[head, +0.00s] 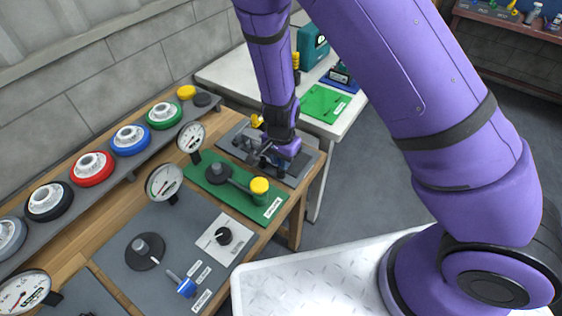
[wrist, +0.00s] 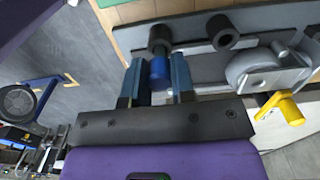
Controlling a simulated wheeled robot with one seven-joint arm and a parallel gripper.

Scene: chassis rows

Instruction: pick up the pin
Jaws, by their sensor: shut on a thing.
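The pin (wrist: 159,73) shows in the wrist view as a blue cylindrical head between my fingers. My gripper (wrist: 156,82) is shut on it, one finger on each side. The far end of the pin meets a dark round collar (wrist: 159,38) on a grey plate; I cannot tell how deep it sits there. In the head view my gripper (head: 277,157) is down at the far grey plate (head: 302,170) on the bench, and the arm hides most of the pin there.
A second dark collar (wrist: 223,32) stands beside the first, and a grey wheel mechanism with a yellow handle (wrist: 289,107) is to its right. Nearer are a green plate with a yellow knob (head: 259,186) and dial gauges (head: 164,182). A white table (head: 232,74) stands behind.

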